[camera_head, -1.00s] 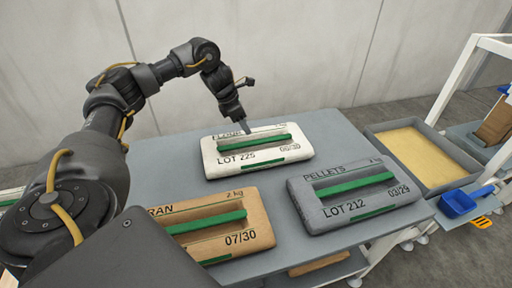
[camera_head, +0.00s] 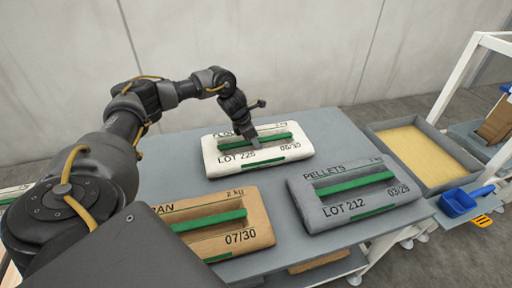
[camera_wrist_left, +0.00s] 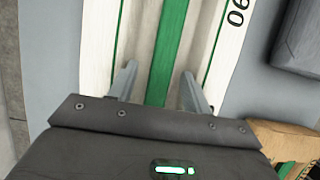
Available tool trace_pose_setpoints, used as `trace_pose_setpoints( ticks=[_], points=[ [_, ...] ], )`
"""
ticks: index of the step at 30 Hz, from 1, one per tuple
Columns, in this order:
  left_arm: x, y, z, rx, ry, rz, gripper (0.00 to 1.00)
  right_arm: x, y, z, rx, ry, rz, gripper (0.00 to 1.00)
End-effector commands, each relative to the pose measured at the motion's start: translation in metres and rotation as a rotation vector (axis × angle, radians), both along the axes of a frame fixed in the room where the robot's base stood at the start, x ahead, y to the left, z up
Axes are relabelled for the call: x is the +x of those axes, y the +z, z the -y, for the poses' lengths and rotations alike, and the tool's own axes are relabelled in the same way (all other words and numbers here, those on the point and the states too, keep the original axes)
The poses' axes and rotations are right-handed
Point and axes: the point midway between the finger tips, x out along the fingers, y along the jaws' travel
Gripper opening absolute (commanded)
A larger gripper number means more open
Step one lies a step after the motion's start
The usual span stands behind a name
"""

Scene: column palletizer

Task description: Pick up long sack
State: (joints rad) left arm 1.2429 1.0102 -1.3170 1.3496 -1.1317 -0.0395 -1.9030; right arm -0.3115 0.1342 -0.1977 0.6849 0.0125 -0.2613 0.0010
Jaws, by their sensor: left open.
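A white sack (camera_head: 224,158) marked LOT 225, with a green strap along its recessed middle, lies flat at the back of the table. My left gripper (camera_head: 255,143) is above its middle, pointing down. In the left wrist view, the open fingers (camera_wrist_left: 157,90) stand on either side of the sack's green strap (camera_wrist_left: 172,45), with nothing held. I cannot tell whether the fingertips touch the sack. A brown sack (camera_head: 225,205) marked 07/30 lies in front, and a grey sack (camera_head: 345,200) marked PELLETS lies to the right. My right gripper is not in view.
The grey table (camera_head: 165,165) has narrow bare gaps between the sacks. To the right are a grey tray with a yellowish floor (camera_head: 415,145), a blue scoop (camera_head: 459,203) and a white frame (camera_head: 455,75). A wall (camera_head: 290,50) stands behind the table.

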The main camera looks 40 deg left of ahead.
Motion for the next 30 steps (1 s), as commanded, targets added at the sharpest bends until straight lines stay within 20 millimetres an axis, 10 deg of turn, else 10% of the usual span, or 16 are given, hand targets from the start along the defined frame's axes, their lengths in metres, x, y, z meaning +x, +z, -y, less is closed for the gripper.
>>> trace_pose_setpoints(
  ticks=[4,15,30],
  points=[
    [0.0,0.0001,0.0,0.0,0.0,0.0,0.48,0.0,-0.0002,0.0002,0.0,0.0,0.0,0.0],
    [0.0,0.0003,0.0,0.0,0.0,0.0,0.0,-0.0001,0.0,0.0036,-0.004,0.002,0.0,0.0],
    [-0.0001,0.0005,0.0001,0.0,0.0,0.0,0.0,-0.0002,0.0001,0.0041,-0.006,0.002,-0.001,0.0]
  ],
)
